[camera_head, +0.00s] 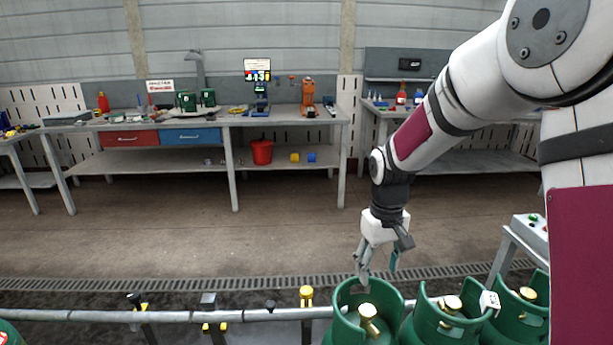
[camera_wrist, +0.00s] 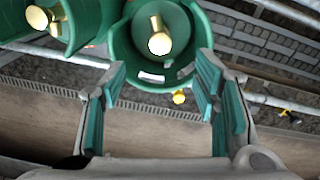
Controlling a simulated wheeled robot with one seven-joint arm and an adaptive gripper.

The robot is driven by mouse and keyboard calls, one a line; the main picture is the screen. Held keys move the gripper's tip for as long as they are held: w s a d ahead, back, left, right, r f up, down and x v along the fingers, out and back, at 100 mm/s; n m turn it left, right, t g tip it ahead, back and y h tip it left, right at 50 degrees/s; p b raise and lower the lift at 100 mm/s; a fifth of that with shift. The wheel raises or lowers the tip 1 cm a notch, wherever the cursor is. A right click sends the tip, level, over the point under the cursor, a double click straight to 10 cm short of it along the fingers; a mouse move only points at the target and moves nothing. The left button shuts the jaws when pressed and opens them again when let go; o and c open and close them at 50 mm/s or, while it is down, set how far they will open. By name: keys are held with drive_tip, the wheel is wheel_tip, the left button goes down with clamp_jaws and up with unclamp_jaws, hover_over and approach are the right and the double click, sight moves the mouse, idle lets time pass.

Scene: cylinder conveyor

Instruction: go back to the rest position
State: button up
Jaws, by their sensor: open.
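My gripper (camera_head: 377,272) hangs from my arm at the right of the head view, pointing down just above the rim of a green gas cylinder (camera_head: 345,325). In the wrist view my gripper (camera_wrist: 163,80) shows its two teal-padded fingers wide apart with nothing held. The green cylinder with a brass valve (camera_wrist: 158,38) shows beyond and between the fingertips. I cannot tell whether a fingertip touches its collar. A second green cylinder (camera_head: 422,325) and a third (camera_head: 508,330) stand to the right in the head view.
A metal rail (camera_head: 170,315) with yellow-and-black fittings runs along the front. A control box (camera_head: 531,232) stands at the right. A workbench (camera_head: 285,119) with tools stands against the back wall, a red bucket (camera_head: 262,152) on its shelf. The floor between is clear.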

drive_tip(key=s+r+t, duration=0.1)
drive_tip(key=s+r, duration=0.6)
drive_tip(key=r, duration=0.3)
drive_tip(key=s+r+m+t+p, duration=0.1)
drive_tip(key=s+r, duration=0.3)
drive_tip(key=s, duration=0.7)
drive_tip(key=s+r+m+t+p, duration=0.1)
drive_tip(key=s+r, duration=0.4)
drive_tip(key=s, duration=0.7)
drive_tip(key=shift+m+t+p, duration=0.3)
drive_tip(key=shift+t+p, duration=0.2)
drive_tip(key=shift+p, duration=0.15)
